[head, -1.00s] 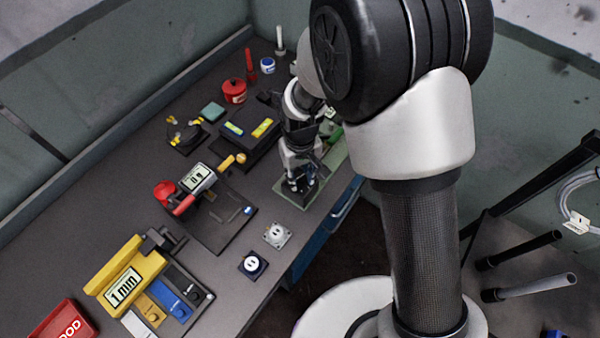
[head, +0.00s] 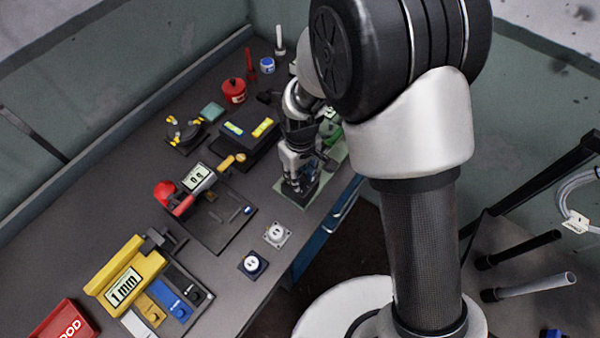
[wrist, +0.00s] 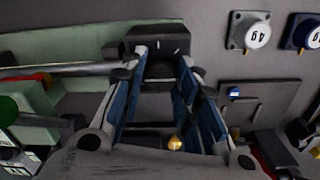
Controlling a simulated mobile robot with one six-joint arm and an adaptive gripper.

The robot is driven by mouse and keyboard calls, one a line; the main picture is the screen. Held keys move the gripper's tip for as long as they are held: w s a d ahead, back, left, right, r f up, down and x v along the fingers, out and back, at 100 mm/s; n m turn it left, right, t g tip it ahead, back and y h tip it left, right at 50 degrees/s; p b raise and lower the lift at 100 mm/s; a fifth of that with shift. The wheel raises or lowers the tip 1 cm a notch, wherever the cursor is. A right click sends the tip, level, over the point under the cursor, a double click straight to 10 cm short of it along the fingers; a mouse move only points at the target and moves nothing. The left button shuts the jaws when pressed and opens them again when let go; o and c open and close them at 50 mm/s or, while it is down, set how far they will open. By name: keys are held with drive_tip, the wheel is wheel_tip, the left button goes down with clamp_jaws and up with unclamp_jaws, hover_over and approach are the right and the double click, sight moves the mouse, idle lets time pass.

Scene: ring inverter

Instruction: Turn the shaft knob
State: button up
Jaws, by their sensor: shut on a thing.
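The shaft knob (wrist: 160,70) shows in the wrist view as a dark round piece between my fingertips, in front of a black block with pale tick marks (wrist: 160,45). My gripper (wrist: 163,62) is shut on the knob, one blue-padded finger on each side. The fingers hide much of the knob. In the head view my gripper (head: 297,188) points down at the near end of the green base plate (head: 318,186). There the knob is hidden by the gripper, so its turn angle cannot be read.
A metal rod (wrist: 70,70) runs left of the gripper in the wrist view.

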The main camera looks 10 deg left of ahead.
sight(300, 176)
drive_tip(key=o, duration=1.1)
drive_tip(key=shift+c, duration=0.2)
wheel_tip(300, 176, up, 12)
